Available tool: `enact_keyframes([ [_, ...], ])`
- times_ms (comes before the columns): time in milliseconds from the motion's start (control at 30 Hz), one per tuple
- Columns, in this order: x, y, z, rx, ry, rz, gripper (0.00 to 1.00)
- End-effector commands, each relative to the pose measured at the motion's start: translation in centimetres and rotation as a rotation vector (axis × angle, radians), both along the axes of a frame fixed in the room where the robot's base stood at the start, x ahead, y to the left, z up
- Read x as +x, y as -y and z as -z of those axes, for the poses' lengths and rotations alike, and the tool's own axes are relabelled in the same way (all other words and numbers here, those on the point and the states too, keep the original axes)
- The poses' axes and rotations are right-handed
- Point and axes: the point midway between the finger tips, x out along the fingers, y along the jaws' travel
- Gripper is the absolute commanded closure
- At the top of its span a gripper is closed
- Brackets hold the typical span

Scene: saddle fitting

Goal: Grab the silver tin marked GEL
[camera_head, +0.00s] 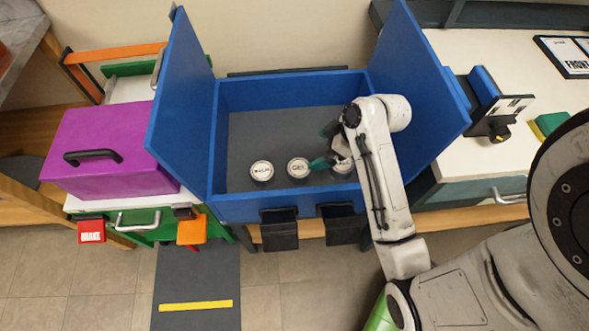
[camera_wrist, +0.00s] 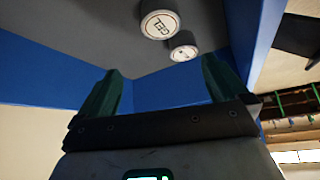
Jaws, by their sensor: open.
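The silver tin marked GEL (camera_head: 298,168) stands on the grey floor of the blue box, in the middle of a row of three tins near the front wall. In the wrist view the GEL tin (camera_wrist: 159,24) is at the top, beyond the fingertips, its label tilted. My gripper (camera_head: 326,146) is at the right of the GEL tin in the head view, with one green finger beside the tin's right edge. In the wrist view my gripper (camera_wrist: 160,80) is open, with nothing between its fingers.
A similar tin, its label looking like BALM (camera_head: 262,170), stands left of GEL. A third tin (camera_head: 343,167) is on the right, partly hidden by my gripper. The blue box (camera_head: 290,206) has raised side panels left and right. Its back floor is clear.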

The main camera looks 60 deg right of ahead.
Motion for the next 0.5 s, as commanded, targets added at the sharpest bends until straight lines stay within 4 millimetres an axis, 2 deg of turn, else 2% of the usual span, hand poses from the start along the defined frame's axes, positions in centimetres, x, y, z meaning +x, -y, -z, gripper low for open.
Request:
enact_keyframes([
  [33,0.0,0.0,1.3,0.0,0.0,0.0,0.0],
  [200,0.0,0.0,3.3,0.0,0.0,0.0,0.0],
  [500,0.4,-0.1,5.6,0.001,-0.001,-0.001,0.0],
])
